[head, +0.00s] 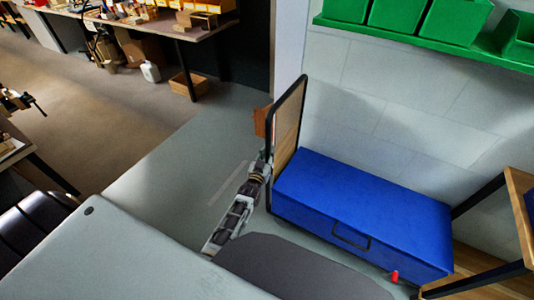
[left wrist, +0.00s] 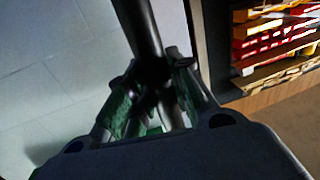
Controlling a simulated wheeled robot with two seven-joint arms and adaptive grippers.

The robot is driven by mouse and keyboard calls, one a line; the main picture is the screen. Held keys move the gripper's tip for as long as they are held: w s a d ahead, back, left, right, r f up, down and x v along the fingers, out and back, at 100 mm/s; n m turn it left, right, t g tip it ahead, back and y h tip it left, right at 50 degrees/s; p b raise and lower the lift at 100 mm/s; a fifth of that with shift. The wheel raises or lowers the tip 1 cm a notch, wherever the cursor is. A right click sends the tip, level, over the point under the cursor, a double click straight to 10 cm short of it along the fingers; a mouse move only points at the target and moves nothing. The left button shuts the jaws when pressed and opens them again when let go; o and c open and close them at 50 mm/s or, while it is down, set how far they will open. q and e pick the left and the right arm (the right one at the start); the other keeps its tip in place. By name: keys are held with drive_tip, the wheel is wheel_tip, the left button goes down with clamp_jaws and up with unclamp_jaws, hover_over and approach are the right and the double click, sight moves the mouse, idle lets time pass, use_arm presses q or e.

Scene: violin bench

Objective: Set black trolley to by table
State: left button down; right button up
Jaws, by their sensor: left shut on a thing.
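A black tubular upright frame (head: 303,98), which looks like the black trolley's handle, stands in the middle of the head view. It has a wooden panel (head: 287,124) inside it. My left gripper (head: 266,163) is at the frame's left side, shut on its black tube. In the left wrist view the dark tube (left wrist: 143,32) runs between the fingers of the left gripper (left wrist: 156,88). The trolley's base and wheels are hidden or cannot be made out. A wooden table (head: 150,30) with dark legs stands at the top left. My right gripper is not in view.
A long blue case (head: 365,205) lies just right of the frame, along the pale wall; I cannot tell whether the trolley bears it. Green bins (head: 400,16) sit on a shelf above. A wooden-topped stand (head: 520,205) is at the right. Grey floor (head: 165,155) lies open left of the frame.

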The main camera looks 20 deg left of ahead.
use_arm(q)
drive_tip(key=shift+d+f, duration=0.1)
drive_tip(key=shift+d, duration=0.2)
drive_tip(key=c, duration=1.3)
unclamp_jaws()
drive_tip(key=shift+d, duration=0.1)
drive_tip(key=shift+o, duration=0.2)
drive_tip(key=shift+a, duration=0.2)
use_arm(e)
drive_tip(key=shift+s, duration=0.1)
